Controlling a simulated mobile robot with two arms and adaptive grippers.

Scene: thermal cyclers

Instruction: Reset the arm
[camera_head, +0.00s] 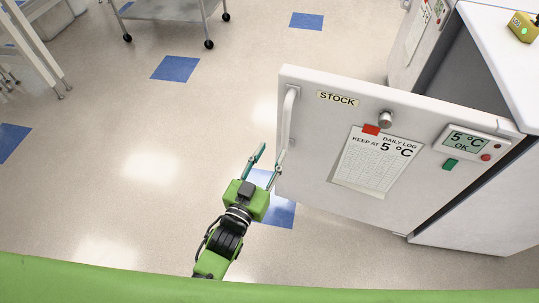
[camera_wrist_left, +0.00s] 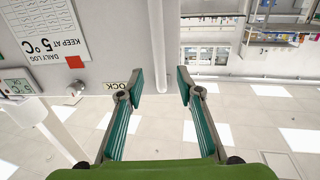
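My left gripper (camera_head: 270,157) is open, with its two teal-padded fingers apart and nothing visibly clamped. It is near the lower end of the white bar handle (camera_head: 289,115) on the white STOCK door (camera_head: 325,125). In the left wrist view, the handle (camera_wrist_left: 156,45) shows between the spread fingers (camera_wrist_left: 160,88); I cannot tell if a finger touches it. The door stands swung out from its white cabinet (camera_head: 480,215). My right gripper is in neither view.
A daily log sheet (camera_head: 375,160), a knob (camera_head: 385,119) and a 5 °C display (camera_head: 466,143) are on the door. A wheeled cart (camera_head: 165,10) stands at the back. The floor left of the door is clear.

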